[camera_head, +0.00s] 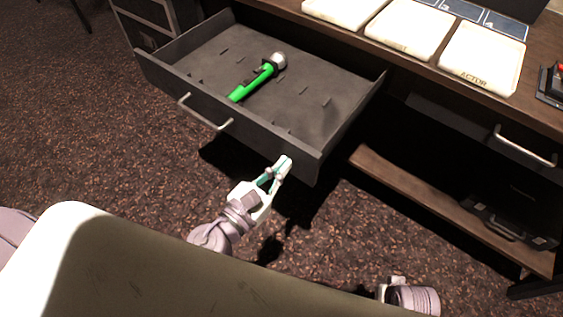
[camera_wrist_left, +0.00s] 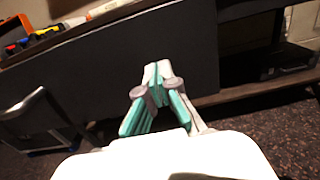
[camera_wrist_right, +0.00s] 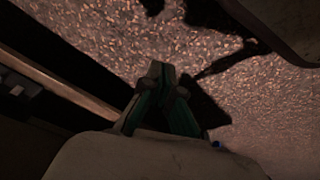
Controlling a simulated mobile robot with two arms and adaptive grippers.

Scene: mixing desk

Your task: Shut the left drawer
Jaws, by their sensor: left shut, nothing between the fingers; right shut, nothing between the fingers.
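The left drawer (camera_head: 262,133) is pulled far out of the desk in the head view. It is dark grey with a silver bar handle (camera_head: 205,112) on its front. A green tool with a grey head (camera_head: 256,80) lies inside it. My left gripper (camera_head: 284,165) is shut and empty, its tips at the right part of the drawer front, right of the handle. In the left wrist view the shut fingertips (camera_wrist_left: 157,68) are against or just before a dark panel (camera_wrist_left: 110,75); contact is unclear. My right gripper (camera_wrist_right: 160,70) is shut and empty, away from the drawer.
Several pale blocks (camera_head: 408,28) lie on the wooden desk top, one marked ACTOR. A second drawer with a silver handle (camera_head: 525,147) is at the right, above a low wooden shelf (camera_head: 440,205). Speckled floor (camera_head: 90,130) is clear left of the open drawer.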

